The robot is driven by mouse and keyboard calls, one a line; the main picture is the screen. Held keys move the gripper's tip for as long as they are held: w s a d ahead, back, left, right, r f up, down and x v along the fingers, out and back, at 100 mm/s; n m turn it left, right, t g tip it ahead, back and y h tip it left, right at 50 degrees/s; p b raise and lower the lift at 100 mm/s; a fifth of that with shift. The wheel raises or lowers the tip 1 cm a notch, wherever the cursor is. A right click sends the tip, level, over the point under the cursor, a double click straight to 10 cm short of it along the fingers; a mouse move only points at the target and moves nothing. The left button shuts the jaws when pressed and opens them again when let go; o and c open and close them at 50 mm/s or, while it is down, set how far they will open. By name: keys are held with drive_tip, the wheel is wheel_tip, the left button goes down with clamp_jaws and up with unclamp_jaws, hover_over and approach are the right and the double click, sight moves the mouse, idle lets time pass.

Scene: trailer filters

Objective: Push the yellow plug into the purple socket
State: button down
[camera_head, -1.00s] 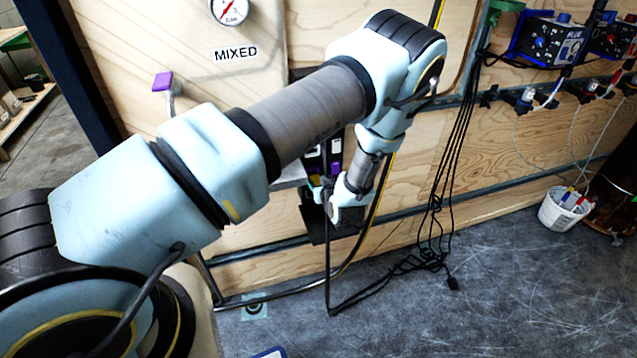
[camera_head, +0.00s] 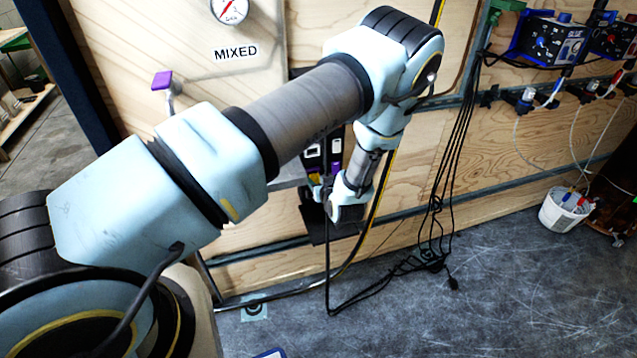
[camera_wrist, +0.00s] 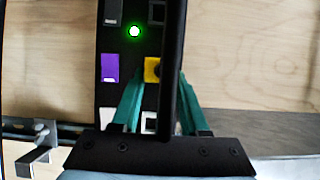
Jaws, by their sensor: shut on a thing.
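In the wrist view, a yellow plug (camera_wrist: 152,68) shows between the green fingertips of my gripper (camera_wrist: 161,76), which is shut on it. A black cable crosses in front and hides its right side. The purple socket (camera_wrist: 110,68) is on the black panel to the left of the yellow plug, apart from it. In the head view, my gripper (camera_head: 328,192) is low at the panel, and the plug is too small to make out there. A purple patch (camera_head: 336,145) shows on the panel behind my arm. Whether the plug touches the panel cannot be told.
A green light (camera_wrist: 134,31) glows on the black panel (camera_wrist: 128,50). Pale squares sit lower on it. Black cables (camera_head: 440,200) hang on the wooden wall to the right. A white bucket (camera_head: 563,210) stands on the floor at right. A purple-topped handle (camera_head: 162,80) stands at left.

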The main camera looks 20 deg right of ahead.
drive_tip(key=shift+w+d+b, duration=0.1)
drive_tip(key=shift+w+b, duration=0.2)
drive_tip(key=shift+w, duration=0.5)
drive_tip(key=shift+c, duration=1.7)
unclamp_jaws()
drive_tip(key=b+v, duration=0.2)
drive_tip(key=v, duration=0.8)
drive_tip(key=shift+s+r+b, duration=0.25)
drive_tip(key=shift+s+b, duration=0.05)
drive_tip(key=shift+b, duration=0.05)
drive_tip(key=shift+s, duration=0.1)
